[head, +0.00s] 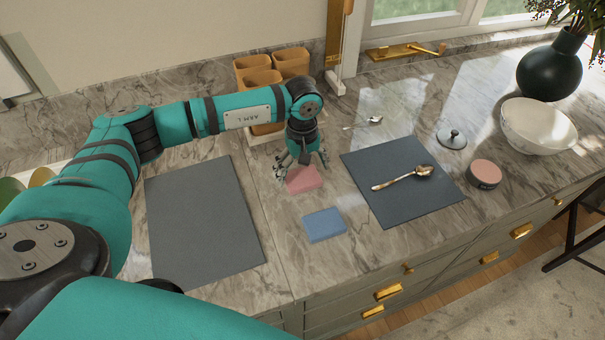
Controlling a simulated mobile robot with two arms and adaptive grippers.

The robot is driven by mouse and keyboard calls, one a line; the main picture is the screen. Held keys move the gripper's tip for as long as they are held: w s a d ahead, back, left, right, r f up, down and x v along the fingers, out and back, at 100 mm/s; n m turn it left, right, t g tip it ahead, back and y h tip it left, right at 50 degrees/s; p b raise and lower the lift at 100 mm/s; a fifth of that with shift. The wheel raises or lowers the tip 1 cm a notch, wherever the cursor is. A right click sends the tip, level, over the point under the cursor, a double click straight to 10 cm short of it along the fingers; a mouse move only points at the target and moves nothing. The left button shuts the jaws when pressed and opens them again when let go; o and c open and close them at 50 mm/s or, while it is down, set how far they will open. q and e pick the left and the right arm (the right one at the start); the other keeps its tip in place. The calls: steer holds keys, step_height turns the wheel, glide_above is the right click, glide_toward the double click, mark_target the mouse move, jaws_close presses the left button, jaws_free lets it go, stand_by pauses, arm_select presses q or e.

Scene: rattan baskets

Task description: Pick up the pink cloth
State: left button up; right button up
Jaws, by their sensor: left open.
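The pink cloth (305,181) is a small folded pad lying on the marble counter, between the two dark mats. My left gripper (301,170) points down at it from above and behind, with its fingers spread. The fingers are at the cloth's far edge and partly cover it. I cannot tell whether they touch it. My right gripper is not in this view.
A blue cloth (324,225) lies just in front of the pink one. A dark mat (204,222) is at left; another mat (385,205) at right bears a spoon (404,178). A round pink-topped tin (485,174), a lid (451,138) and a white bowl (538,127) stand further right.

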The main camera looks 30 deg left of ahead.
arm_select(q)
steer(key=shift+f, duration=1.1)
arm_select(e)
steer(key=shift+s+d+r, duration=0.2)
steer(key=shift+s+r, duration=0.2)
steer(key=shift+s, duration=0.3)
arm_select(q)
steer(key=shift+c, duration=1)
steer(key=c, duration=0.7)
steer(key=shift+o, duration=0.2)
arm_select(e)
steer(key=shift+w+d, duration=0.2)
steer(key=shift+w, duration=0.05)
